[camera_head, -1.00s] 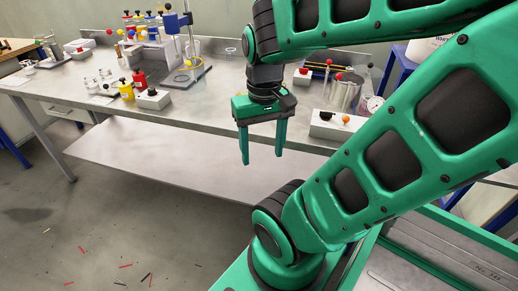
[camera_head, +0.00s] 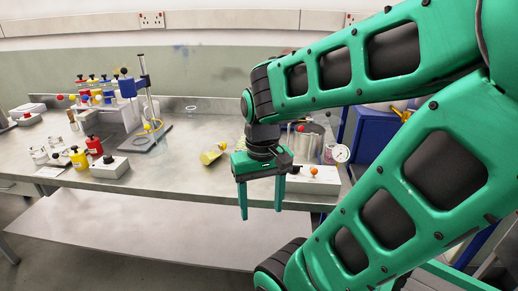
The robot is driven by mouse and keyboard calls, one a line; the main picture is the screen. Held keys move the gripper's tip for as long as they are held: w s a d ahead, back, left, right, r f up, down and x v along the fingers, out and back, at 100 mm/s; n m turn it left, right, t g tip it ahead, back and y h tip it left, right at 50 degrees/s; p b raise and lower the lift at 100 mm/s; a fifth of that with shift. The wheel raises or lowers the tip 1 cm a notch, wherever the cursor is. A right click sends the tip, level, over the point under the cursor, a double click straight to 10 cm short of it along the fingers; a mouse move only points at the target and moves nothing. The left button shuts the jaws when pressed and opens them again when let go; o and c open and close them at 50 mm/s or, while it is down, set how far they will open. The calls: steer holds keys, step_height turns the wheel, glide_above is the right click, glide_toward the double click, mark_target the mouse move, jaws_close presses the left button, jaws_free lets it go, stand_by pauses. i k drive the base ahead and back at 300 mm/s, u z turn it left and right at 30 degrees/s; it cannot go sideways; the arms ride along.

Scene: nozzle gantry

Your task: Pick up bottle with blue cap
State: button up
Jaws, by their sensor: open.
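Several small bottles with coloured labels stand in a row at the back left of the bench. Among them is a blue-labelled bottle (camera_head: 108,91); the cap colours are too small to tell surely, so I cannot pick out a blue cap with certainty. A yellow bottle (camera_head: 78,158) and a red bottle (camera_head: 94,147), both with dark caps, stand nearer the front. A yellowish container (camera_head: 211,155) lies tilted mid-bench. My gripper (camera_head: 261,213) points down, open and empty, at the bench's front edge, right of and apart from the bottles.
The metal bench (camera_head: 185,183) holds a stand with a blue clamp (camera_head: 130,87), a white box with a black knob (camera_head: 109,168), another white box with an orange ball (camera_head: 314,181) beside my gripper, and a metal beaker (camera_head: 305,143). A lower shelf (camera_head: 130,232) runs below. The bench middle is mostly clear.

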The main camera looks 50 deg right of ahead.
mark_target(241, 145)
steer(key=z, duration=1)
